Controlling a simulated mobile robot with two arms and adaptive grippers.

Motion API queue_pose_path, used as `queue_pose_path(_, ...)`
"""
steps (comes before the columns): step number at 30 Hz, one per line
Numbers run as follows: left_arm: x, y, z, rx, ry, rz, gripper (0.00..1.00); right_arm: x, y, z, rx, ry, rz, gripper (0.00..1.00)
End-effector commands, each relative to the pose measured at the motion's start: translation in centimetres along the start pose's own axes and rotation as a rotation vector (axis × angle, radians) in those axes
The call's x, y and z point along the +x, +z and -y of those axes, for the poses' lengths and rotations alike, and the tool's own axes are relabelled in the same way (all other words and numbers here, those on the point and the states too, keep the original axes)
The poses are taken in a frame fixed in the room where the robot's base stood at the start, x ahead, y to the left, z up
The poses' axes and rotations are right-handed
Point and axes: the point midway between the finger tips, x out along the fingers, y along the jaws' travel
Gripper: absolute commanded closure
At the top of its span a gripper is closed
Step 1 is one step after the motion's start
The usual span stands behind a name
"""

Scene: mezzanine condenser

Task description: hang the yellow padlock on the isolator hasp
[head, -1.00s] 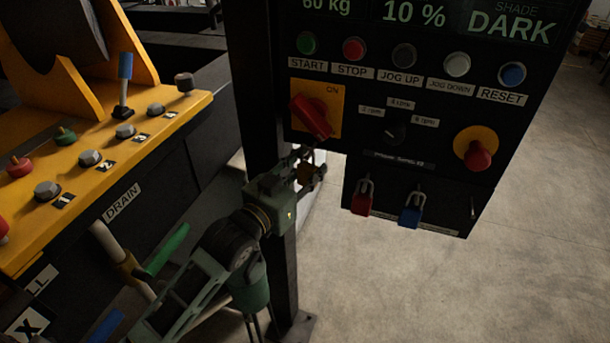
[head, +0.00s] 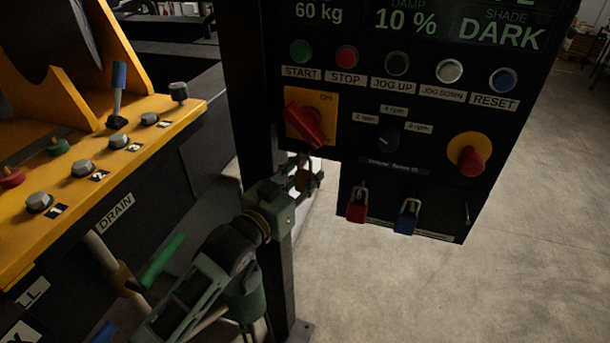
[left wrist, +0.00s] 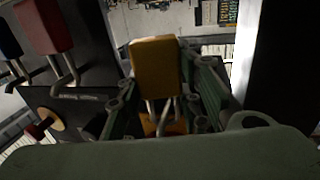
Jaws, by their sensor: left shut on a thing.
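There the padlock (head: 303,181) is small and dark, partly covered by the fingers. The isolator (head: 305,120) is a yellow plate with a slanted red handle on the black panel. I cannot make out the hasp, or whether the shackle touches it. My right gripper is not in view.
A red padlock (head: 357,205) and a blue padlock (head: 408,217) hang on the lower panel, right of my gripper. A red stop button (head: 471,162) sticks out farther right. A dark post (head: 265,100) stands behind my left arm. A yellow console (head: 110,165) is at left.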

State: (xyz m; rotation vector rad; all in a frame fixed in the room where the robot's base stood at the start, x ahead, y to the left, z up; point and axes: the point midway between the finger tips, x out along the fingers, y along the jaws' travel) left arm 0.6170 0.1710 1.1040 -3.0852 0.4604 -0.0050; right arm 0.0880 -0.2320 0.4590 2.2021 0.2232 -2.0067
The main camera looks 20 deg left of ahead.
Motion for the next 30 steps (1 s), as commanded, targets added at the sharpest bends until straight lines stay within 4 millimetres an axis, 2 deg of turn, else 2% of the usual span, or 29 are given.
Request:
queue_pose_path(4, 0.0, -0.1, 0.0, 0.0, 0.0, -0.001, 0.96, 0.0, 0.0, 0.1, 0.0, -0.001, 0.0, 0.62)
queue_pose_path(5, 0.0, -0.1, 0.0, 0.0, 0.0, -0.001, 0.65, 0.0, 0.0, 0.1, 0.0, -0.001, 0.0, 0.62)
queue_pose_path(12, 0.0, 0.0, 0.0, 0.0, 0.0, -0.001, 0.45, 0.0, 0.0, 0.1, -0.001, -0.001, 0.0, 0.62)
queue_pose_path(23, -0.4, 0.1, 0.0, 0.0, -0.001, 0.002, 0.45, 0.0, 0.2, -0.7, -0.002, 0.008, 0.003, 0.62)
queue_pose_path(26, -1.6, 0.1, 0.0, 0.0, -0.001, 0.003, 0.45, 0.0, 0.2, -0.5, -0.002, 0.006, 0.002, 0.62)
queue_pose_path(30, -4.3, 0.2, 0.0, 0.001, 0.0, 0.004, 0.45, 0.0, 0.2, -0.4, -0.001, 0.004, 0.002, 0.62)
